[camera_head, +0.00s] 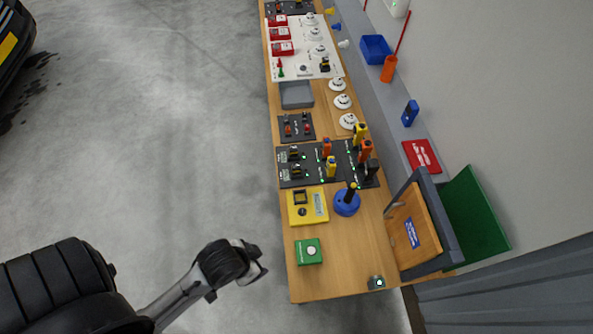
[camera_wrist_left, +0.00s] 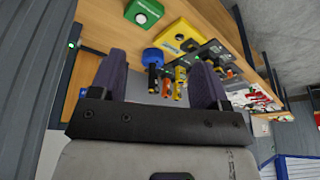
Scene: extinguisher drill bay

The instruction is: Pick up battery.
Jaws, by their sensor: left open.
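Several upright handheld-looking items, orange (camera_head: 326,148), yellow (camera_head: 331,167) and black (camera_head: 371,170), stand on a dark board (camera_head: 341,179) on the bench. Small black blocks (camera_head: 296,171) lie at the board's left side; I cannot tell which item is the battery. My left gripper (camera_head: 262,262) is off the bench's left edge, beside the green button box (camera_head: 308,251) and apart from everything. In the wrist view the left gripper (camera_wrist_left: 160,64) is open and empty, with yellow and orange items (camera_wrist_left: 179,80) showing between its fingers, beyond them. My right gripper is not in view.
A yellow box (camera_head: 307,206) and a blue round base with a black stick (camera_head: 347,203) stand near the green box. A framed wooden panel (camera_head: 411,231) rises at the bench's right edge. White round detectors (camera_head: 343,101) and a grey tray (camera_head: 296,94) are farther back.

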